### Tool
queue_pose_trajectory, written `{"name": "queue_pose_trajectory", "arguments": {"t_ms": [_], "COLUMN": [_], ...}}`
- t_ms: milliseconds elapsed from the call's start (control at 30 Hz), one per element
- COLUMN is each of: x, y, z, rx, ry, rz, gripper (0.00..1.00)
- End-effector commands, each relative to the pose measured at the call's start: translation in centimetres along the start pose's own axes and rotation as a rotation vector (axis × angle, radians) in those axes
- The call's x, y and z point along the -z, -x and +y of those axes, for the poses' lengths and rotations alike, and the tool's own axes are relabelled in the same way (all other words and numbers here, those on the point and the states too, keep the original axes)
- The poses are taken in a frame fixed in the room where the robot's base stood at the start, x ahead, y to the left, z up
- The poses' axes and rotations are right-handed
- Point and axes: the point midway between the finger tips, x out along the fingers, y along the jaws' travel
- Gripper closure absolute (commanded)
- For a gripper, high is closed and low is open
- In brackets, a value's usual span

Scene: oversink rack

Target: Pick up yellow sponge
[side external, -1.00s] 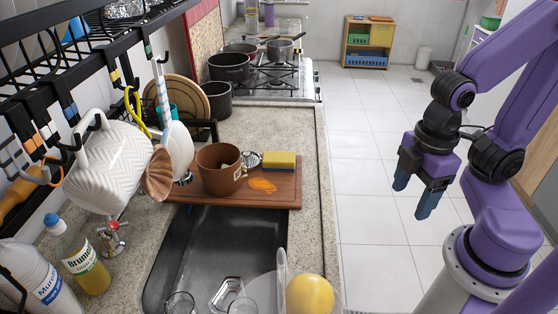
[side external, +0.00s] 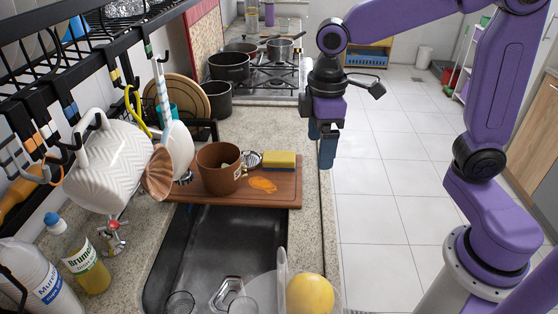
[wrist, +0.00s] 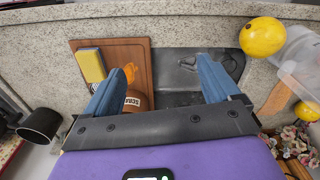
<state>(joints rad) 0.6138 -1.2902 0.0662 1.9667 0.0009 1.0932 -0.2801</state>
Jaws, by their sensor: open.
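The yellow sponge (side external: 279,159) has a dark underside and lies on the back right part of the wooden cutting board (side external: 284,190). In the wrist view the sponge (wrist: 91,65) lies at the left, outside the span of the fingers. My gripper (side external: 327,160) is to the right of the sponge in the side view, raised above the counter's right edge and apart from the sponge. In the wrist view my gripper (wrist: 160,88) has its two blue fingers spread wide, with nothing held between them.
A brown pot (side external: 218,168) and a metal scrubber (side external: 251,159) stand close to the sponge. The hanging rack (side external: 85,65) with mugs is at left.

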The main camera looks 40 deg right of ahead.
Motion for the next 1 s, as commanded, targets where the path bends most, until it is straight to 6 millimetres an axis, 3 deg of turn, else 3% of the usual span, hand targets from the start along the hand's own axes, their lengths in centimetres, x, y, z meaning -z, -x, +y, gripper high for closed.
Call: {"name": "queue_pose_trajectory", "arguments": {"t_ms": [200,500,633,767,1000], "x": [4.1,6.2,6.2,6.1,6.0], "y": [0.5,0.5,0.4,0.1,-3.5], "z": [7.1,16.3,18.4,19.2,19.2], "rx": [0.0,0.002,0.002,0.004,0.006], "ry": [-0.064,-0.135,-0.15,-0.155,-0.155], "rz": [-0.007,-0.014,-0.015,-0.017,-0.02], "gripper": [0.11,0.11,0.11,0.11,0.11]}}
